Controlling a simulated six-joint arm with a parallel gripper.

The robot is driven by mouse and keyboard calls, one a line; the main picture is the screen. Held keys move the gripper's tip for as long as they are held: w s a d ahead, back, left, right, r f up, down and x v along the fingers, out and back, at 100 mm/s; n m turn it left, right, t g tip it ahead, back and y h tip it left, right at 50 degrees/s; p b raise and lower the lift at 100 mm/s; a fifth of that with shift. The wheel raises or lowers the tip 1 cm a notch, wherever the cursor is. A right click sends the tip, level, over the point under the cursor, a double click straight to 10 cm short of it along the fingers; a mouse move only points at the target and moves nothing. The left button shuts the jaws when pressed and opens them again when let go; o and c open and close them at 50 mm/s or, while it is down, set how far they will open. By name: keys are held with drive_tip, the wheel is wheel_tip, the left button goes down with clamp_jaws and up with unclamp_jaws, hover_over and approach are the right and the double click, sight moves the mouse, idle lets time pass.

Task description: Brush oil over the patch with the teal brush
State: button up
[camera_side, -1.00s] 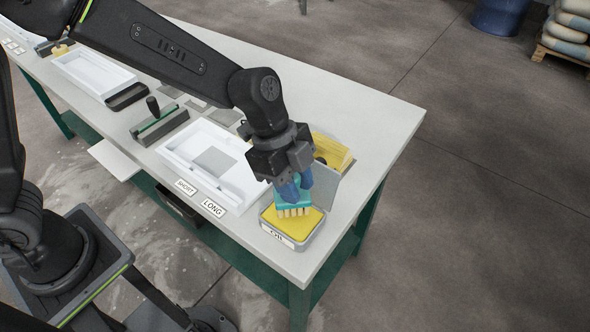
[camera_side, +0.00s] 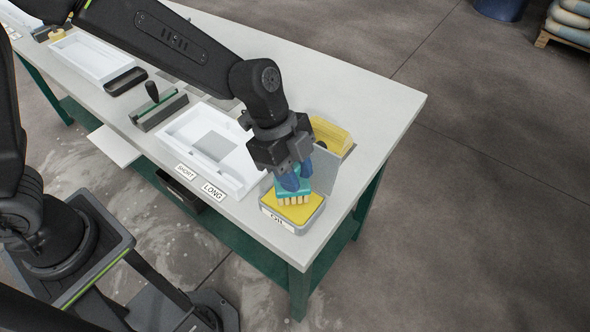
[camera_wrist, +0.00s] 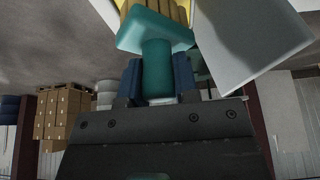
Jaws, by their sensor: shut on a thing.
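My gripper (camera_side: 297,176) points down with its blue fingers shut on the teal brush (camera_side: 289,193). The brush's pale bristles (camera_side: 296,200) face down at the yellow oil pad (camera_side: 301,214) in a grey open box labelled OIL (camera_side: 314,219). They look to be on or just above the pad; I cannot tell which. In the wrist view, the brush handle (camera_wrist: 157,72) stands between the fingers, with the bristles at the top edge. The patch seems to be the grey square (camera_side: 212,146) in the white tray (camera_side: 176,134), left of the gripper.
The box's raised grey lid (camera_side: 325,178) stands close to the right of the gripper. A yellow block (camera_side: 333,136) lies behind it. SHORT (camera_side: 186,172) and LONG (camera_side: 213,190) labels line the front edge. A grey tool with a handle (camera_side: 158,108) stands farther left. The table's right end is clear.

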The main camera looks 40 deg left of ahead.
drive_tip(key=shift+f, duration=0.6)
idle(1.2)
drive_tip(key=shift+r, duration=3.6)
